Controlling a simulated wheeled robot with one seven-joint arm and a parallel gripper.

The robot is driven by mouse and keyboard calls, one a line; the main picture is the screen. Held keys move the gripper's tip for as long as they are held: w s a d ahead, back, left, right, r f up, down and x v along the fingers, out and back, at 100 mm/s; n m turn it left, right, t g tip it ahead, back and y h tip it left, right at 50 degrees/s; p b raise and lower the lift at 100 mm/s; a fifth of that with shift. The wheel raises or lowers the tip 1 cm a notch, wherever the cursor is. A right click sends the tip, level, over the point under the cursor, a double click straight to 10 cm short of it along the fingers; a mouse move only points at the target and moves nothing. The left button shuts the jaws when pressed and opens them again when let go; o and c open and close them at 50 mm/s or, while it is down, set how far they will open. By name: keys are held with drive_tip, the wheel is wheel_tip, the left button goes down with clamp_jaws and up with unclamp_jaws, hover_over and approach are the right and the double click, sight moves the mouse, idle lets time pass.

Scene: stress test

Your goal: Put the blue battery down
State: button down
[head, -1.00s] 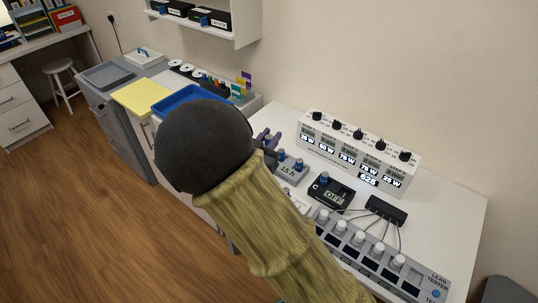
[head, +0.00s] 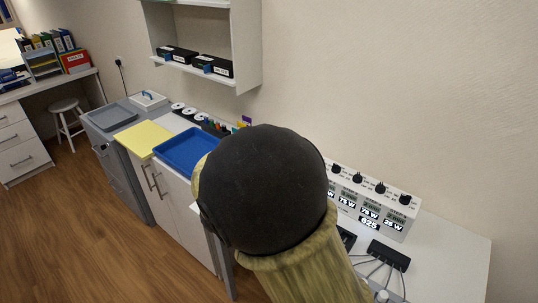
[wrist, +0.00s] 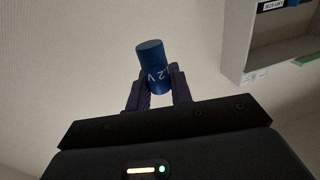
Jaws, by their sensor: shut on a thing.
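The battery is tilted a little and is seen against the bare wall, clear of any surface there. In the head view my own arm hides both the gripper and the battery.
A blue tray (head: 188,150) lies on the white cabinet beside a yellow mat (head: 143,139). A grey tray (head: 113,117) is farther left. A wall shelf (head: 207,77) with black boxes hangs above. A white multi-display device (head: 400,221) and a black hub (head: 389,254) stand on the right table.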

drive_tip(key=w+d+f+n+t+y+p, duration=0.1)
drive_tip(key=w+d+f+y+p, duration=0.1)
drive_tip(key=d+p, duration=0.35)
drive_tip(key=w+d+f+n+y+p, duration=0.1)
drive_tip(key=w+d+f+p, duration=0.15)
drive_tip(key=p, duration=0.65)
drive_tip(key=s+d+f+n+t+y+p, duration=0.1)
drive_tip(key=s+d+f+n+y+p, duration=0.2)
drive_tip(key=d+f+p, duration=0.4)
drive_tip(key=shift+s+d+f+y+p, duration=0.2)
drive_tip(key=shift+s+y+p, duration=0.6)
drive_tip(key=shift+y, duration=0.3)
drive_tip(key=shift+f, duration=0.1)
drive_tip(key=s+b, duration=0.2)
drive_tip(key=b, duration=0.3)
drive_tip(key=shift+f, duration=0.2)
